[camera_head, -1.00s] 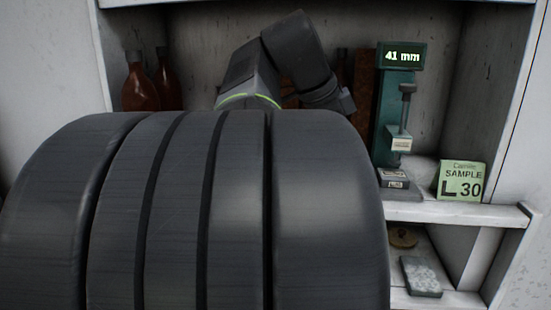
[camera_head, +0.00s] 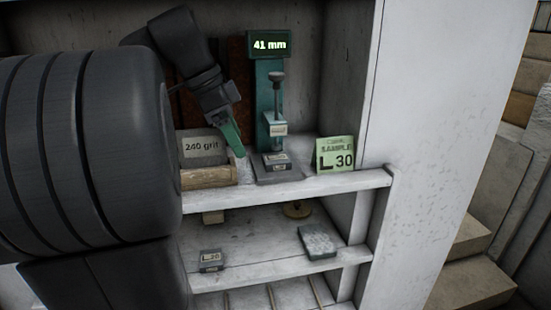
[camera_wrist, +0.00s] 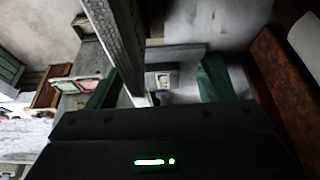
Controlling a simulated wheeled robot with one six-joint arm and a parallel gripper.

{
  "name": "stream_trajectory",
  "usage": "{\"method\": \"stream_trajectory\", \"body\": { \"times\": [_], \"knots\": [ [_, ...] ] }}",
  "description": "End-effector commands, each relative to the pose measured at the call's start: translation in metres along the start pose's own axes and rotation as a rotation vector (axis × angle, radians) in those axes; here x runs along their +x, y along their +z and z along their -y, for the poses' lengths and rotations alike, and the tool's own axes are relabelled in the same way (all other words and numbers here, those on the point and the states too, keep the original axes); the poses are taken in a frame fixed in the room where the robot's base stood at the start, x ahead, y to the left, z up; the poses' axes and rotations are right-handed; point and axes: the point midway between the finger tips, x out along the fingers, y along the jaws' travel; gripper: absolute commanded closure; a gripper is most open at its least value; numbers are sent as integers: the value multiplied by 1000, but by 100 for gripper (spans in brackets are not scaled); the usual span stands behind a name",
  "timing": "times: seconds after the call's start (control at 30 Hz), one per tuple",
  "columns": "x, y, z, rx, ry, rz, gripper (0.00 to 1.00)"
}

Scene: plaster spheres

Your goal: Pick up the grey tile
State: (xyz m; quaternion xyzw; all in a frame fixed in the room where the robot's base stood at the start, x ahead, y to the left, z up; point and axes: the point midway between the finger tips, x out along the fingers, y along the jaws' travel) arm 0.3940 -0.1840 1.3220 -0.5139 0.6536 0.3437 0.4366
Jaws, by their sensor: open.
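A small grey tile (camera_head: 277,160) with a pale label lies on the base of the green gauge (camera_head: 270,105), whose display reads 41 mm. It also shows in the wrist view (camera_wrist: 163,81), between and beyond the fingers. A similar small grey block (camera_head: 210,259), marked L 30, sits on the lower shelf. My gripper (camera_head: 232,140) is left of the gauge, pointing down, above the upper shelf. In the wrist view my gripper (camera_wrist: 158,80) has its green fingers wide apart and empty.
A green SAMPLE L 30 card (camera_head: 336,154) stands right of the gauge. A 240 grit block (camera_head: 203,147) stands left, behind a wooden piece (camera_head: 208,178). A speckled slab (camera_head: 318,242) and a brass disc (camera_head: 297,209) lie on the lower shelf. A wall closes the right.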

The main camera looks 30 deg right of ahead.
Motion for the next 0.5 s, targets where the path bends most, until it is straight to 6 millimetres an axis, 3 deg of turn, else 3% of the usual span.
{"method": "stream_trajectory", "body": {
  "times": [0.1, 0.4, 0.5],
  "knots": [
    [5, -14, 0, 3, 2, 0, 25],
    [12, -30, 0, 2, 1, 0, 25],
    [29, -30, -1, 0, 4, 0, 25]
  ]
}}
